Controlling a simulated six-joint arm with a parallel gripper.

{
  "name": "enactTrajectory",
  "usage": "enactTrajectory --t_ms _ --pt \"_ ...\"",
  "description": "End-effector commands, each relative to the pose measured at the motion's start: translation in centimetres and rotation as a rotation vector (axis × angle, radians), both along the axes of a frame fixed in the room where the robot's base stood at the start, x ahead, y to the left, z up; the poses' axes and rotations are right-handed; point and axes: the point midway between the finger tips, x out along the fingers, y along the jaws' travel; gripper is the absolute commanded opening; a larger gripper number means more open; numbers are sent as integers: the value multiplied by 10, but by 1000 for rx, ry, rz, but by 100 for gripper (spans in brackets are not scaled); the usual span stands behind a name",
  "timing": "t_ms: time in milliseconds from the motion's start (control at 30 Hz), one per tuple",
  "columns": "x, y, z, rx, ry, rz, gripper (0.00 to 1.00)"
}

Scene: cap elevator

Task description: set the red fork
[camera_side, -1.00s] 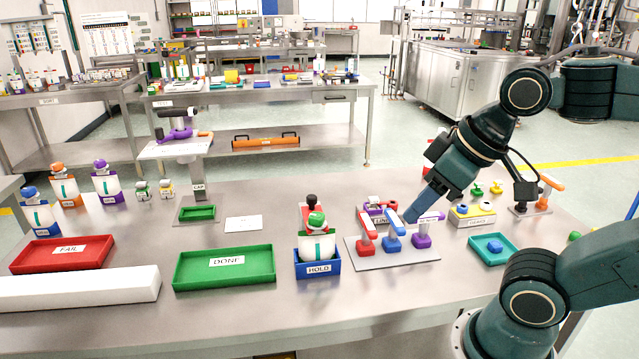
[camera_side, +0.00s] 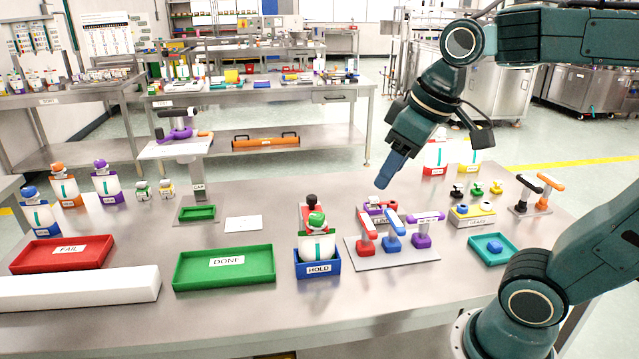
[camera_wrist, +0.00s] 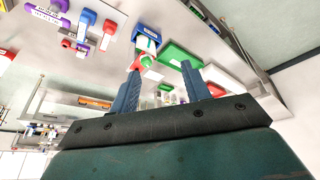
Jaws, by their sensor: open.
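A red upright piece (camera_side: 366,228), which looks like the red fork, stands at the left of a grey plate (camera_side: 415,256) beside a blue one (camera_side: 393,232) and a purple one (camera_side: 424,230). It also shows at upper left in the wrist view (camera_wrist: 109,28). My gripper (camera_side: 383,186) is open and empty, above and behind the plate, apart from the pieces. In the wrist view its two fingers (camera_wrist: 161,70) are spread, with nothing held between them. A white container with a green cap (camera_side: 317,240) sits in the blue HOLD box (camera_side: 319,268), left of the plate.
A green DONE tray (camera_side: 225,283), a red FAIL tray (camera_side: 50,262) and a white block (camera_side: 80,291) lie to the left. Bare table lies along the front.

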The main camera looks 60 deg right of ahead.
Motion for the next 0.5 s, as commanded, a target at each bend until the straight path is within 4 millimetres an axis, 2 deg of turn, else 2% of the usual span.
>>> enactTrajectory --t_ms 33,267,500 --pt "12 -3 4 -6 19 5 47" --pt "60 -18 15 -27 91 45 47" --pt "111 -38 15 -42 166 90 47"
